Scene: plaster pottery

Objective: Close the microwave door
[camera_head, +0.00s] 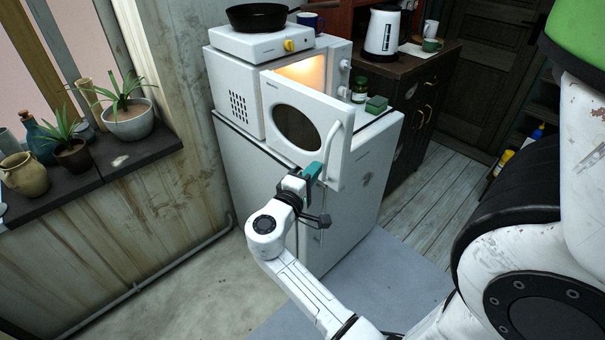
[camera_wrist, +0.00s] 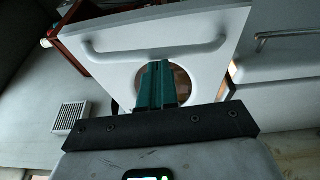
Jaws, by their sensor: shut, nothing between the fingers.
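The white microwave (camera_head: 233,93) stands on a white fridge. Its door (camera_head: 275,108) is open, swung outward, and the lit inside shows above its top edge. The door has a dark oval window and a curved white handle (camera_head: 330,143) at its right side. My gripper (camera_head: 313,171) is shut and empty, its teal fingers just in front of the lower part of the door near the handle. In the wrist view the fingers (camera_wrist: 157,87) overlap the door's round window, with the handle (camera_wrist: 150,45) beyond them. I cannot tell whether the fingers touch the door.
A hot plate (camera_head: 262,43) with a black pan (camera_head: 257,16) sits on the microwave. A green box (camera_head: 376,103) and a jar (camera_head: 359,91) stand on the fridge (camera_head: 352,185) to the right. A kettle (camera_head: 382,33) is on the dark cabinet behind. Potted plants line the left sill.

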